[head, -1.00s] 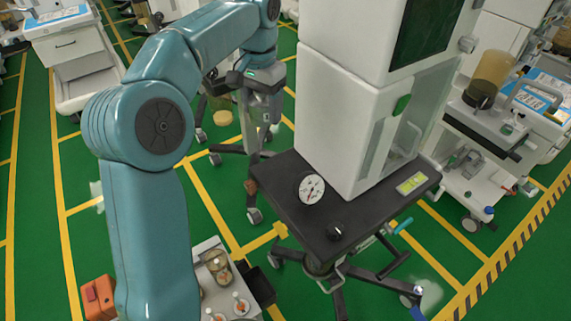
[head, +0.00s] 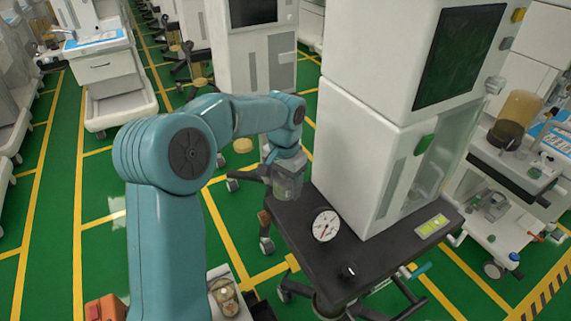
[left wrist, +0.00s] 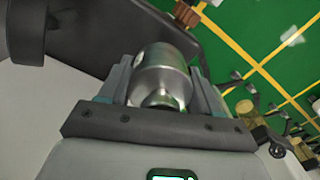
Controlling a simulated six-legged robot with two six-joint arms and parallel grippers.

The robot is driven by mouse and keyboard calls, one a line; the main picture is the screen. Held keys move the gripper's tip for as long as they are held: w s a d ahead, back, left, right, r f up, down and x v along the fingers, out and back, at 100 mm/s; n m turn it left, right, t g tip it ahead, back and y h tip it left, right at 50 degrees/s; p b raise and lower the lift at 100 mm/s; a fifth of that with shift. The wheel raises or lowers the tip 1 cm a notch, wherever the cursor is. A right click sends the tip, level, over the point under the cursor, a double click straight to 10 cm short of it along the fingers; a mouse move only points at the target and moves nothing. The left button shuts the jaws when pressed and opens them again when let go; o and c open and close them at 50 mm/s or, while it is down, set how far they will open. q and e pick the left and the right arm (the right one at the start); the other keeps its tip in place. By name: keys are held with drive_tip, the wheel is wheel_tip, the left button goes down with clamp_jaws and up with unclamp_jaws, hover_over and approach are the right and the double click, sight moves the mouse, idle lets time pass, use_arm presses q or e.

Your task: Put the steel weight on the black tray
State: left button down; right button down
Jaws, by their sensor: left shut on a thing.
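The steel weight (left wrist: 160,75) is a shiny rounded cylinder with a narrower neck, between the two fingers of my left gripper in the left wrist view. My left gripper (head: 287,188) is shut on it and hangs over or beside the back left end of the black tray (head: 290,225); I cannot tell the exact height. The tray is the flat dark top of a wheeled stand, and its dark surface also shows in the left wrist view (left wrist: 95,25). In the head view the weight is hard to make out at the gripper. My right gripper is not in view.
A tall white cabinet (head: 360,150) stands on the tray. A round gauge (head: 326,226) and a knob (head: 348,270) are at its front. A brown knob (head: 265,218) sticks out at the tray's left edge. The tray's left part looks bare.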

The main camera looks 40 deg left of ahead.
sight(285, 207)
use_arm(q)
drive_tip(key=shift+w+a+f, duration=0.15)
drive_tip(key=shift+f, duration=0.55)
wheel_tip(285, 207, down, 4)
drive_tip(key=shift+f, duration=0.2)
drive_tip(key=shift+r, duration=0.1)
drive_tip(key=shift+c, duration=1.1)
unclamp_jaws()
drive_tip(key=shift+f, duration=0.25)
drive_tip(key=shift+r, duration=0.15)
